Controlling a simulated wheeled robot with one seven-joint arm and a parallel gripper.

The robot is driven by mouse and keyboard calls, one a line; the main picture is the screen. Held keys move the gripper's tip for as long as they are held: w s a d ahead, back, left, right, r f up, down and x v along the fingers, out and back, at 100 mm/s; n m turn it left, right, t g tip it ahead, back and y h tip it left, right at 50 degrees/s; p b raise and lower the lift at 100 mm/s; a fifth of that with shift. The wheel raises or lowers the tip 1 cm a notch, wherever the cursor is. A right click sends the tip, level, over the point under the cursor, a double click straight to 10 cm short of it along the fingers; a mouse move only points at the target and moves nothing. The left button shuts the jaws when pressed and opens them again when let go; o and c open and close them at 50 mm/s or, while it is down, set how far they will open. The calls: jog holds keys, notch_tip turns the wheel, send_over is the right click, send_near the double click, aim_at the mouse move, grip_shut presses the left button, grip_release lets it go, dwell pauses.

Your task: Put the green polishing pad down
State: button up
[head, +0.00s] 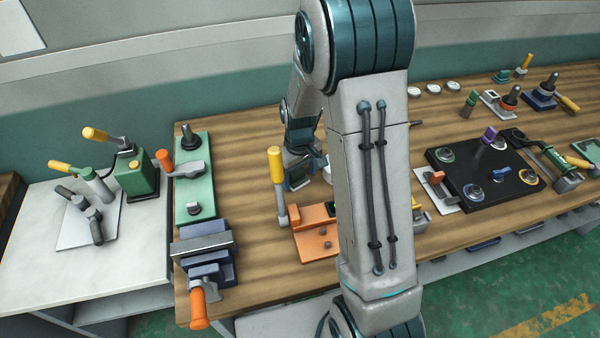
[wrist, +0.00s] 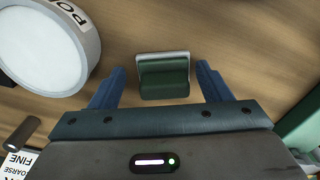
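The green polishing pad (wrist: 164,77), a green block with a pale grey edge at its far side, lies on the wooden bench top in the wrist view. My gripper (wrist: 163,80) has its two blue fingers apart, one on each side of the pad, with a gap of bench showing on both sides. The fingers do not appear to touch it. In the head view my gripper (head: 299,172) is low over the bench, partly hidden by my arm, and the pad cannot be made out clearly there.
A round white dish with a partly readable label (wrist: 45,45) is at the left of the wrist view. A coarse/fine card (wrist: 22,163) is below it. An orange fixture with a yellow handle (head: 313,240) stands nearby, and a blue vise (head: 205,250) is left of it.

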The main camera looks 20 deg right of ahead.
aim_at(299, 171)
notch_tip(299, 171, up, 12)
jog(key=shift+r, duration=0.15)
dwell(0.6)
